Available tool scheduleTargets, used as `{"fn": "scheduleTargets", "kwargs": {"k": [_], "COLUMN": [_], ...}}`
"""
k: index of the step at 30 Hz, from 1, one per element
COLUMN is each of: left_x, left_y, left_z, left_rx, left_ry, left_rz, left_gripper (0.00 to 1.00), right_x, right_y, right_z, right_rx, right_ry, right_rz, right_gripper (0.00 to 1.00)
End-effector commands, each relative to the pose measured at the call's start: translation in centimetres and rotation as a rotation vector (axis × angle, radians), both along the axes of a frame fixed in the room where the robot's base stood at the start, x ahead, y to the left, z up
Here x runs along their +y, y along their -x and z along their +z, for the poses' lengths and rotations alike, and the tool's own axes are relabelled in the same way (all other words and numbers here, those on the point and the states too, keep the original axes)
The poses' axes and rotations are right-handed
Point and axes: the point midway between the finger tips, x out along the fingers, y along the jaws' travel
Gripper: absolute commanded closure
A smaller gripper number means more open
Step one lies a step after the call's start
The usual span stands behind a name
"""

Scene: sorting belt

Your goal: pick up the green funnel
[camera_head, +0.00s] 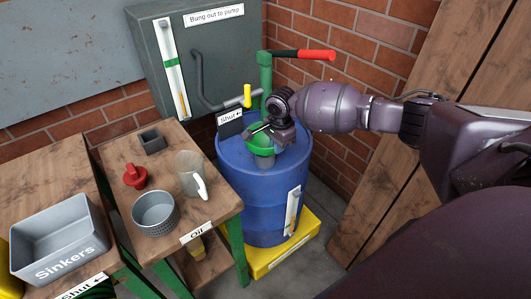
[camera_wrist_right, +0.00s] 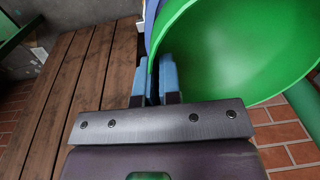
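The green funnel (camera_head: 261,144) stands at the top of the blue drum (camera_head: 240,195), with its narrow lower end at the lid. My right gripper (camera_head: 262,130) comes in from the right and is at the funnel's rim, partly covering it. In the right wrist view, the funnel's bright green bowl (camera_wrist_right: 235,45) fills the upper right. The blue fingertips of the right gripper (camera_wrist_right: 155,78) are close together, one on each side of the funnel's wall, and look shut on it. My left gripper is not in view.
A green pump (camera_head: 265,75) with a red handle rises behind the funnel. A grey Sinkers bin (camera_head: 60,240) stands farther left. A brick wall is behind.

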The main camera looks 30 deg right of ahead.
Motion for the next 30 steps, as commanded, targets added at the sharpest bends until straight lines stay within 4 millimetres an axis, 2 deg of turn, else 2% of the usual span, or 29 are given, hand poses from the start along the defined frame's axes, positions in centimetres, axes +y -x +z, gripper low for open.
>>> {"fn": "scheduleTargets", "kwargs": {"k": [6,11,14,24,30], "left_x": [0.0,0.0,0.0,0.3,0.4], "left_y": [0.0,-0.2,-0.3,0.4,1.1], "left_z": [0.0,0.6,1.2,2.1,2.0], "left_rx": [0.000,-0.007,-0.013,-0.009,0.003], "left_ry": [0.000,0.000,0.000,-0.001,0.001], "left_rz": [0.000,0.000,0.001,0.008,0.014], "left_gripper": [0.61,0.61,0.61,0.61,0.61], "right_x": [-0.1,-0.1,-0.1,-0.1,0.0], "right_y": [0.1,0.0,0.0,0.0,0.0], "right_z": [0.1,1.9,4.0,12.8,16.8], "right_rx": [0.003,-0.001,-0.003,-0.005,-0.002], "right_ry": [0.002,0.002,0.002,0.002,0.001], "right_rz": [-0.002,-0.002,-0.001,-0.001,-0.001], "right_gripper": [1.00,1.00,1.00,1.00,1.00]}}
